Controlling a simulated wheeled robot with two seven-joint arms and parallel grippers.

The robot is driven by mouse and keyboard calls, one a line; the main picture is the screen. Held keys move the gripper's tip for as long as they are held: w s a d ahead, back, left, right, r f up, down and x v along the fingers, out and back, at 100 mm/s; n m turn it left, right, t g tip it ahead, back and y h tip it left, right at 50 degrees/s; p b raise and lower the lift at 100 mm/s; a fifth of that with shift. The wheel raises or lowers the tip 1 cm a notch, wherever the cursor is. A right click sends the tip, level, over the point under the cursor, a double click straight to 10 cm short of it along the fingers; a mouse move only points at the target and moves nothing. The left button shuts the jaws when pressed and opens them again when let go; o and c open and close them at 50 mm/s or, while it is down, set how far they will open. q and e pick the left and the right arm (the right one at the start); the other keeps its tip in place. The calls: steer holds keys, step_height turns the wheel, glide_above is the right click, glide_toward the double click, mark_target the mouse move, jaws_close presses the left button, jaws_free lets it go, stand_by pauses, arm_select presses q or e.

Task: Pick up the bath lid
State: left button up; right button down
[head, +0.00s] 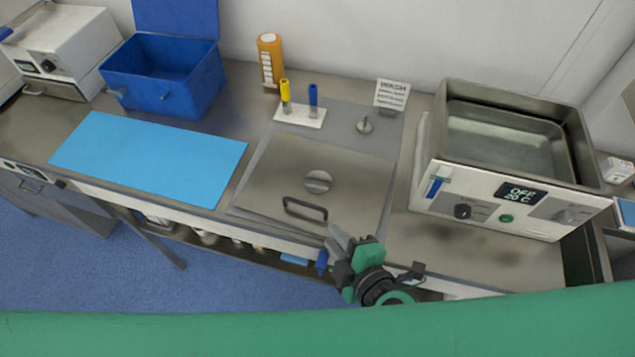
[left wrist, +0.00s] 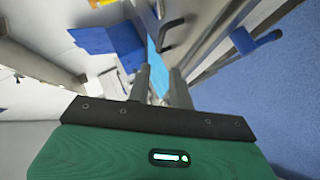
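The lid (head: 275,185) is a flat grey metal plate lying on the counter in the middle of the head view. It has a black bar handle (head: 305,209) near its front edge and a round metal disc on top. My left gripper (head: 338,237) is just in front of the lid's front edge, right of the handle and apart from it. In the left wrist view its two grey fingers (left wrist: 160,88) stand apart with nothing between them. A dark bent bar, seemingly the handle, shows beyond the fingertips (left wrist: 171,36). My right gripper is not in view.
The water bath (head: 470,215) stands open at the right, its display reading OFF. A blue mat (head: 150,155) and an open blue box (head: 165,75) are at the left. Behind the lid are a marker stand (head: 300,116), an orange bottle (head: 270,62) and a WASH sign (head: 391,94).

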arm_select(q)
steer(key=p, duration=0.2)
glide_toward(309, 204)
steer(key=x, duration=0.5)
steer(key=shift+s+a+f, duration=0.15)
steer(key=shift+a, duration=0.2)
steer(key=p+x, duration=0.1)
steer(key=x, duration=0.2)
steer(key=p+x, duration=0.1)
steer(key=x, duration=0.1)
steer(key=shift+d+f+p, duration=0.15)
steer(key=shift+d+p, duration=0.15)
steer(key=shift+c, duration=0.4)
jaws_close()
